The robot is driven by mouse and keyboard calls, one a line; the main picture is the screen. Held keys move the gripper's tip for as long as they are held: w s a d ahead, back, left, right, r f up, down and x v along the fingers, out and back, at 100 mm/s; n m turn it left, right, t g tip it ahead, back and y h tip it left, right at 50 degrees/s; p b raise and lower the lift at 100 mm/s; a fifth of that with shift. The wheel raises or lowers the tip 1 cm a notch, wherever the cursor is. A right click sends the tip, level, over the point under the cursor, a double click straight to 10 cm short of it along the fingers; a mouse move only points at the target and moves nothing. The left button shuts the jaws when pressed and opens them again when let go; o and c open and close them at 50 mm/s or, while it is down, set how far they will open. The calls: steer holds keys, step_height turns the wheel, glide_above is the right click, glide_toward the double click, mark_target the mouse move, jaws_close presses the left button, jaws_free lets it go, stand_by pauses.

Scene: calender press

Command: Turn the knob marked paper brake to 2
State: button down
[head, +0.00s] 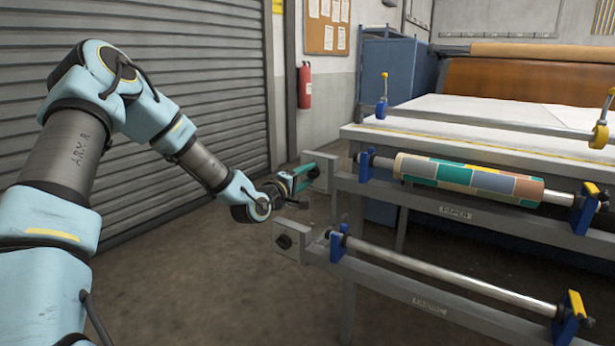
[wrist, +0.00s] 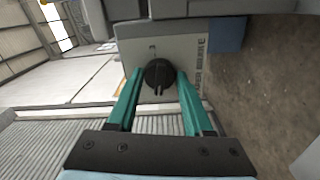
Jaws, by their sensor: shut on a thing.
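The paper brake knob (wrist: 159,74) is a round black knob on a light grey plate (wrist: 190,52) in the wrist view. Lettering ending in "BRAKE" runs along the plate's side, partly cut off. A small mark shows on the plate beside the knob; I cannot read the knob's setting. My gripper (wrist: 160,77) has its two teal fingers on either side of the knob and is shut on it. In the head view my gripper (head: 305,177) is at the upper plate (head: 323,168), left of the paper roll; it hides the knob there.
A second black knob (head: 284,241) sits on a lower plate at the fabric bar (head: 440,275). The patterned paper roll (head: 468,180) rests in blue holders on the press frame. A roller shutter (head: 200,60) stands behind my arm. The floor left of the frame is clear.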

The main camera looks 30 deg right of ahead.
steer(key=shift+m, duration=0.3)
steer(key=m+b, duration=0.2)
steer(key=shift+f+m, duration=0.15)
steer(key=shift+m, duration=0.15)
steer(key=m+b, duration=0.3)
steer(key=m, duration=0.1)
steer(key=shift+f+m+b, duration=0.1)
steer(key=shift+m+b, duration=0.2)
steer(key=m+b, duration=0.4)
steer(key=m, duration=0.1)
steer(key=shift+m+b, duration=1.2)
steer(key=shift+m, duration=0.1)
steer(key=shift+a+m, duration=0.1)
steer(key=shift+m, duration=0.2)
steer(key=shift+c, duration=1.6)
jaws_free()
